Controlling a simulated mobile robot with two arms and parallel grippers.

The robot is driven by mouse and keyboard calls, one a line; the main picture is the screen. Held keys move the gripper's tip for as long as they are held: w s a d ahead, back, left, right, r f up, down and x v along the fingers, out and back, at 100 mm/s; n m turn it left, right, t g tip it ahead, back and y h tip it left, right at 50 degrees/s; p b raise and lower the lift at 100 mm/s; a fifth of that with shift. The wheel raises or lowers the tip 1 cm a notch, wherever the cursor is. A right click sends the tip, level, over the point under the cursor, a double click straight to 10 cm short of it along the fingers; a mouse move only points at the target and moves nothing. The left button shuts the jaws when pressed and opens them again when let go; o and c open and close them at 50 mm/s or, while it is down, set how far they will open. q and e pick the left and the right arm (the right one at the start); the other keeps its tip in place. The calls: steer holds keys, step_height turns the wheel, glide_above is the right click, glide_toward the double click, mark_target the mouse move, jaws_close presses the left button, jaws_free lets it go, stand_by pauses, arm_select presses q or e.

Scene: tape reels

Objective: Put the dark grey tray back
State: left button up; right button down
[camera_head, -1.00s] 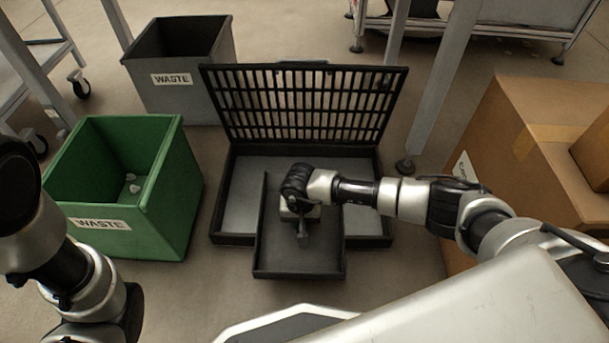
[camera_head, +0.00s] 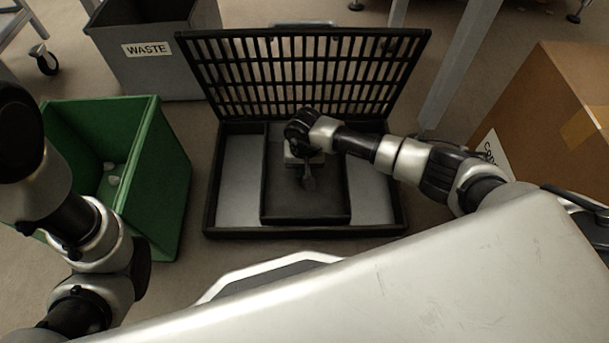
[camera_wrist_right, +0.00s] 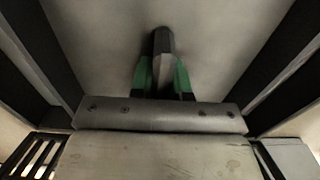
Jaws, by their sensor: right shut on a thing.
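The dark grey tray (camera_head: 278,207) is inside the outline of the black open box (camera_head: 225,190), about midway across it. Its front edge is just behind the box's front rim. I cannot tell whether it rests on the box floor. My right gripper (camera_head: 308,181) is over the tray's middle. In the right wrist view its green fingertips (camera_wrist_right: 163,78) are shut on a grey faceted grip (camera_wrist_right: 163,42) that stands up from the tray. My left arm is at the left edge, but its gripper does not show.
The box's black grid lid (camera_head: 300,75) stands open at the back. A cardboard box (camera_head: 555,120) stands on the right. Bare floor lies in front.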

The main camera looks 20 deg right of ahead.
step_height(320, 180, down, 4)
steer(key=b, duration=0.3)
steer(key=shift+r, duration=0.3)
steer(key=shift+f, duration=0.15)
steer(key=c, duration=1.1)
jaws_free()
step_height(320, 180, up, 12)
steer(key=p, duration=0.9)
